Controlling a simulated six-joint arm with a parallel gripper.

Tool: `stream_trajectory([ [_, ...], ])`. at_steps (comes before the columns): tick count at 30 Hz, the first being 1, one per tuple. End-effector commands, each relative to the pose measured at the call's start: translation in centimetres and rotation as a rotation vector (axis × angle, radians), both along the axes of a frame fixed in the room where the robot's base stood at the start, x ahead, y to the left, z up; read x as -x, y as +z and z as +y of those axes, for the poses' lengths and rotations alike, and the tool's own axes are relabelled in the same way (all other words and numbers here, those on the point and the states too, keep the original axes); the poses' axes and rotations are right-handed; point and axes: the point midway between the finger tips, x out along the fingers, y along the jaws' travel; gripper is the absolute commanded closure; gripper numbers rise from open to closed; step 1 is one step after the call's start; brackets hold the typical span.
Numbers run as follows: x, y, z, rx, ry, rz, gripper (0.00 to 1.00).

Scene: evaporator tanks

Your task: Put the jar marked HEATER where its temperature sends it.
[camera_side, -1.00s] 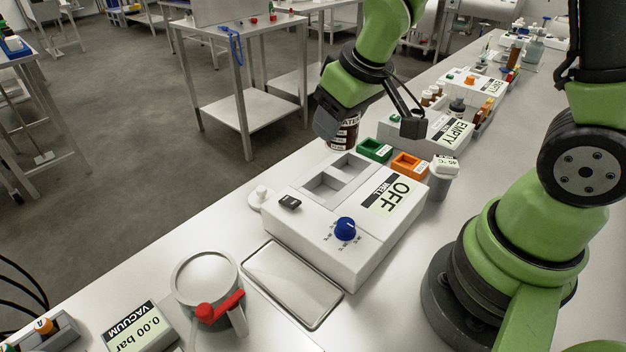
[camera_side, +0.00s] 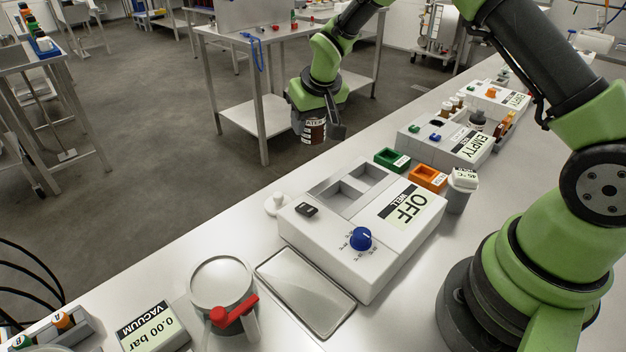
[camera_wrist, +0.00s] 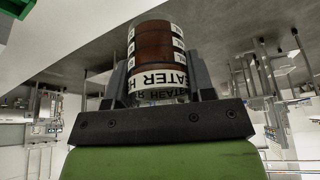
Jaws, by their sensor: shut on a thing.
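In the side view my gripper (camera_side: 318,118) holds the jar (camera_side: 313,130) in the air, beyond the far left edge of the bench. A green bin (camera_side: 391,160) and an orange bin (camera_side: 428,178) stand behind the box.
A box reading EMPTY (camera_side: 468,146) and several bottles stand farther back. Floor lies below the jar.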

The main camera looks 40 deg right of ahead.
Motion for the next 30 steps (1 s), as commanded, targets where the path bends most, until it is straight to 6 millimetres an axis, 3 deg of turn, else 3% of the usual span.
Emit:
stream_trajectory([
  [8,0.0,-0.3,0.0,0.0,0.0,0.001,0.8],
  [15,0.1,-4.5,0.0,0.001,0.001,0.003,0.8],
  [26,0.0,-9.0,0.0,0.0,0.002,0.002,0.8],
  [30,0.0,-9.6,0.0,0.0,0.001,-0.001,0.8],
])
